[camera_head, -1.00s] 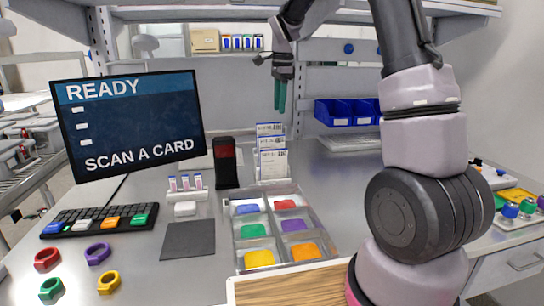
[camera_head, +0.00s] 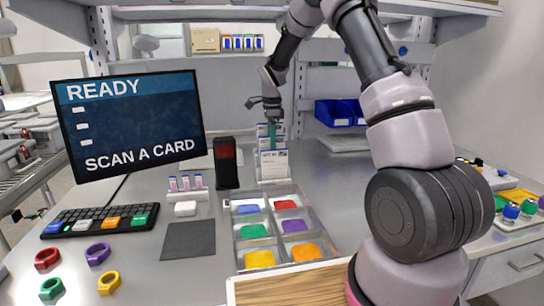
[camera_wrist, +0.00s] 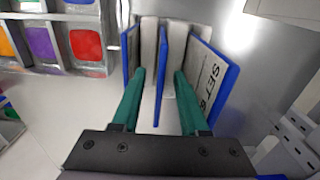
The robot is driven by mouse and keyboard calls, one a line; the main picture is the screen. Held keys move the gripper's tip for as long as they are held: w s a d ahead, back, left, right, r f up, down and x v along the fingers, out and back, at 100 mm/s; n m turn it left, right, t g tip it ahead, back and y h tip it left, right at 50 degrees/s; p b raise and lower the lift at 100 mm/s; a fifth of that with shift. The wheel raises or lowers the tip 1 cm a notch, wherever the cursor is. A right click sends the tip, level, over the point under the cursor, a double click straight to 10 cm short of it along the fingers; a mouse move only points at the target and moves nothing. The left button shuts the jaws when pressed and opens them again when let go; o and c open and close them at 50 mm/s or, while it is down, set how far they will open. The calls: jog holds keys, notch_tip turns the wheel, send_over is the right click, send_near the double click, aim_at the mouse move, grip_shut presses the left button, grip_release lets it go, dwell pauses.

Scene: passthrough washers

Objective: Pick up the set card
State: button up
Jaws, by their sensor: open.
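White cards with blue edges stand in a rack (camera_head: 274,178) behind the parts tray, and the front card (camera_head: 273,163) faces the head camera. In the wrist view, the right-hand card (camera_wrist: 213,78) leans outward and bears the letters "SET"; the rest of its text is unclear. A middle card (camera_wrist: 159,95) is edge-on between my gripper's green fingers, with a gap on each side. Another card (camera_wrist: 128,50) stands left of the left finger. My gripper (camera_wrist: 160,78) is open, pointing down over the rack. In the head view my gripper (camera_head: 272,130) is at the card tops.
The tray (camera_head: 241,243) of coloured parts lies in front of the rack. A black reader post (camera_head: 226,165) stands just left. A screen (camera_head: 130,125) reads "READY, SCAN A CARD". A dark square pad (camera_head: 188,240) lies left of the tray. Blue bins (camera_head: 335,113) stand behind right.

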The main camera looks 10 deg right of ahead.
jog(key=shift+f, duration=0.8)
grip_shut()
jog(key=shift+r, duration=0.1)
